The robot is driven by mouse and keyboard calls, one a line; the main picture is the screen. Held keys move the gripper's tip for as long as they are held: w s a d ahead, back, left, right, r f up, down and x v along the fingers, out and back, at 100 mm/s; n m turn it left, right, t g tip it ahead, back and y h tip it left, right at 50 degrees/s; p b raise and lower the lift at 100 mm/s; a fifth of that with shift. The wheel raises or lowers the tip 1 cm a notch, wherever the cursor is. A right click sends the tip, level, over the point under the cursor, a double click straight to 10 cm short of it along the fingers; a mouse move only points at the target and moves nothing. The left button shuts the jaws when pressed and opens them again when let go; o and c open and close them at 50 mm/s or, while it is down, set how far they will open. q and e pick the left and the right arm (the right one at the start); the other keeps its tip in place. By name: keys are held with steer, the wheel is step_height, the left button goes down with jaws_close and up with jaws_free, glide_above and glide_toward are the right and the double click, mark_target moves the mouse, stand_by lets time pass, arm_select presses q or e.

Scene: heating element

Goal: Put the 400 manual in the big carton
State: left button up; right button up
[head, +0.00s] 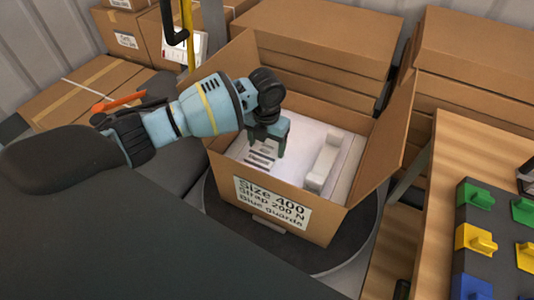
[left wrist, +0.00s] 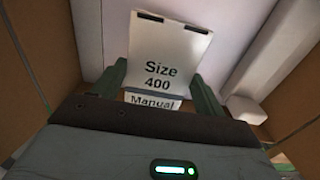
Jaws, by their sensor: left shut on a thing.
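My left gripper (head: 268,142) reaches down into the open big carton (head: 285,205), whose front label reads "Size 400, Strap 200 N, Blue guards". In the left wrist view its two green fingers (left wrist: 160,85) are shut on the 400 manual (left wrist: 170,50), a white sheet marked "Size 400" and "Manual". The head view shows part of the manual (head: 262,155) beside the fingers, over the white contents of the carton. I cannot tell whether the manual touches what lies below it. My right gripper is not in view.
A white block-like piece (head: 323,162) stands in the carton's right part. The carton's flaps are up, and it stands on a dark round turntable (head: 353,240). Stacked cartons (head: 320,40) fill the back. A wooden table (head: 470,150) with coloured parts is at right.

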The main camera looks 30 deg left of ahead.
mark_target(267, 148)
arm_select(q)
steer(key=shift+f, duration=2.25)
steer(key=shift+f, duration=0.1)
steer(key=o, duration=1)
step_height(267, 148, up, 12)
steer(key=shift+r+p, duration=0.15)
steer(key=shift+p, duration=0.2)
